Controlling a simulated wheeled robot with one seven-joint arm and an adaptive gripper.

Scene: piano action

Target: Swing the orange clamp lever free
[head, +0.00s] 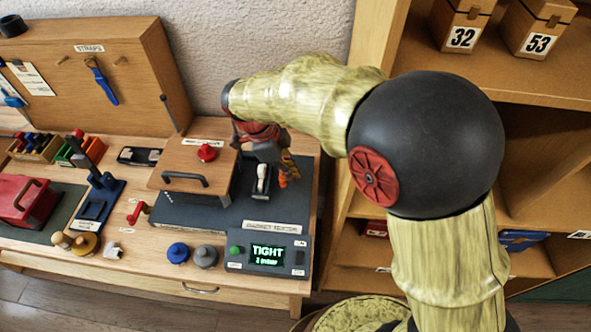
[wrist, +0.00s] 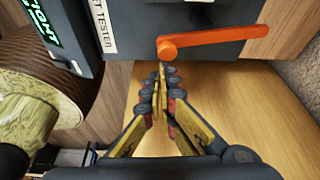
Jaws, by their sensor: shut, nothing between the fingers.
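The orange clamp lever (wrist: 215,38) shows in the wrist view on the side of the dark gasket tester box. Its rounded pivot end is at the left and its bar runs right, tilted slightly upward. My gripper (wrist: 162,76) is shut and empty, its fingertips just below the pivot end in the picture; I cannot tell whether they touch it. In the head view my gripper (head: 287,166) is at the right side of the tester (head: 215,212). A bit of orange (head: 283,181) shows just below it, probably the lever, mostly hidden.
The tester's display (head: 267,255) reads TIGHT. A wooden lid with a red knob (head: 206,152) and a white-and-black clamp (head: 262,182) sit on the tester. A shelf (head: 520,90) with numbered boxes stands right.

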